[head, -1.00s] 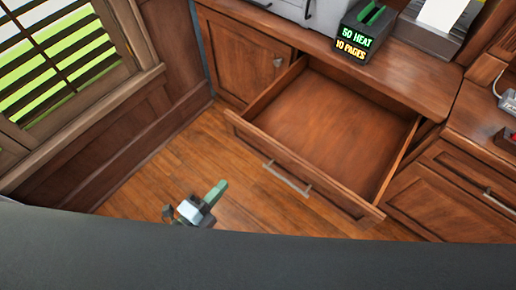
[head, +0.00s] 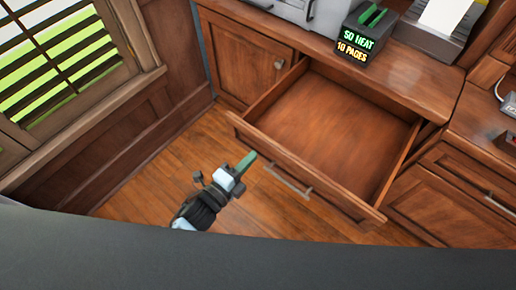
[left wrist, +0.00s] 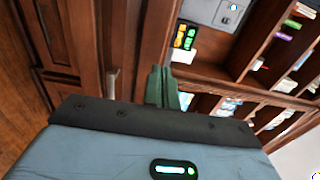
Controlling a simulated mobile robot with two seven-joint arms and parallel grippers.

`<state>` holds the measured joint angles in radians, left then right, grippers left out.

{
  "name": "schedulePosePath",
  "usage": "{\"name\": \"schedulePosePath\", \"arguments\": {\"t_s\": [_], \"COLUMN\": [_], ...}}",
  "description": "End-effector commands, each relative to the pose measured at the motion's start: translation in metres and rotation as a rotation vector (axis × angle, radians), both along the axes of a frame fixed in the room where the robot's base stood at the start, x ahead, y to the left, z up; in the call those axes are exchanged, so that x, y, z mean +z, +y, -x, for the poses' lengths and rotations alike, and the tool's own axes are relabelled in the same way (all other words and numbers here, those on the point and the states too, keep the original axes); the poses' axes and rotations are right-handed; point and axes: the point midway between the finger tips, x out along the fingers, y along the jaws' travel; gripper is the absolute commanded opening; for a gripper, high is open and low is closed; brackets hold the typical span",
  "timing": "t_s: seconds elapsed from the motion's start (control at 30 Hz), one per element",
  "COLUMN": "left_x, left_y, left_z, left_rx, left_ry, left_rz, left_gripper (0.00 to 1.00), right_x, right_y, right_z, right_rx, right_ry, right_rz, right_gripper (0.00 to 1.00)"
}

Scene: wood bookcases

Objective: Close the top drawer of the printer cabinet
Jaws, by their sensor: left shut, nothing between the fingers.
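The top drawer (head: 330,135) of the wooden printer cabinet (head: 440,95) is pulled far out and looks empty. Its front panel (head: 325,192) carries a metal bar handle (head: 289,182). My left gripper (head: 247,161) is shut and empty, just in front of the left part of the drawer front; whether it touches the panel cannot be told. In the left wrist view the green fingers (left wrist: 161,88) are together and point toward brown wood, with a metal handle (left wrist: 111,85) to their left. My right gripper is in neither view.
A cabinet door with a round knob (head: 279,63) is left of the drawer. A device with a lit display (head: 357,45) stands on the cabinet top. A shuttered window (head: 55,60) is at the left. Wood floor (head: 160,150) is clear before the cabinet.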

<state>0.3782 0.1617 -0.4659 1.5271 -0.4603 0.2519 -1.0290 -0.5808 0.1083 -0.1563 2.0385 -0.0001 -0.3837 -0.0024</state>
Motion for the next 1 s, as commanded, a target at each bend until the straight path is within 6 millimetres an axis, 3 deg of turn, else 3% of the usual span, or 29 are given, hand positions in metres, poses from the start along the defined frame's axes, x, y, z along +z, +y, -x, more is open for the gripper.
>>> {"name": "schedulePosePath", "arguments": {"t_s": [0.1,0.3,1.0], "left_x": [0.001,0.0,-0.001], "left_y": [-0.011,-0.021,-0.02], "left_z": [-0.016,-0.031,-0.039], "left_rx": [0.001,0.0,0.0], "left_ry": [-0.001,0.0,-0.001], "left_rz": [0.001,0.0,-0.001], "left_gripper": [0.0,0.0,0.0], "right_x": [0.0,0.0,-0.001], "right_y": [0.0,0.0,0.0], "right_z": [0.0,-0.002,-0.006], "right_rx": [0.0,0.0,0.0], "right_ry": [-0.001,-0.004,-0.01], "right_rz": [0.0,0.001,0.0], "right_gripper": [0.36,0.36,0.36]}}
